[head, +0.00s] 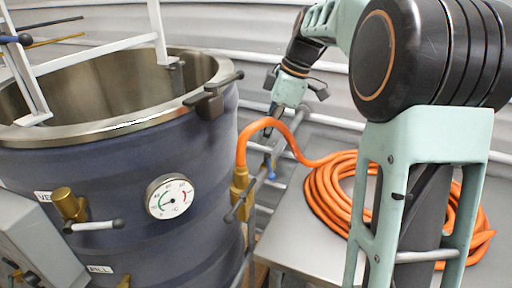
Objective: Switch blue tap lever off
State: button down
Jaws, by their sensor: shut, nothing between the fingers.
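A small blue lever part (268,167) shows to the right of a brass tap (240,184) on the right side of the dark blue vessel (200,240). The tap is joined to an orange hose (245,142). A grey bar with a dark end (238,206) crosses in front of the tap. My gripper (272,112) is shut and empty, pointing down at the top of the hose's bend, above the blue lever. I cannot tell whether its tips touch the hose. The lever's exact angle is hard to make out.
The orange hose lies coiled (330,195) on a grey metal table (300,248) at the right. A dial gauge (169,196) and another brass valve with a white lever (95,225) are on the vessel. A rim clamp (208,103) sticks out near my gripper.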

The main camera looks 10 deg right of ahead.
aim_at(270, 167)
jog(key=shift+d+r+n+g+p, duration=0.15)
jog(key=shift+r+n+g+p, duration=0.3)
jog(key=shift+n, duration=0.25)
jog(key=shift+s+f, duration=0.1)
jog(key=x, duration=1)
jog(key=shift+s+a+f, duration=0.1)
jog(key=shift+a+f, duration=0.05)
jog(key=shift+a, duration=0.05)
jog(key=d+p, duration=0.1)
jog(key=d, duration=0.2)
jog(key=shift+d+f, duration=0.1)
jog(key=shift+d, duration=0.25)
jog(key=shift+d+f, duration=0.1)
jog(key=shift+d, duration=0.15)
